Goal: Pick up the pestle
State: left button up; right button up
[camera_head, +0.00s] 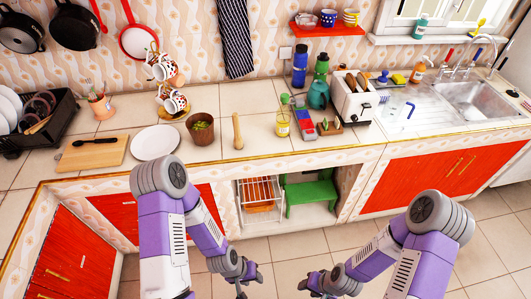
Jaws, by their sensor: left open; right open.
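My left gripper (243,283) is open and empty, low in front of the counter, well below and apart from the pestle. My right gripper (310,282) is open and empty, also low over the floor, further right and apart from the pestle. The lower parts of both grippers are close to the picture's bottom edge.
A white plate (155,142) and a cutting board (92,153) lie left of the pot. An oil bottle (283,117) and a toaster (353,98) stand to the right. The counter's front edge (260,153) lies between my grippers and the pestle. A green stool (309,194) is under the counter.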

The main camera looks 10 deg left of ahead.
aim_at(238, 140)
jog(key=z, duration=0.3)
jog(key=k, duration=0.4)
jog(key=u, duration=0.85)
jog(key=i, duration=0.95)
jog(key=z, duration=0.35)
jog(key=i, duration=0.75)
jog(key=z, duration=0.65)
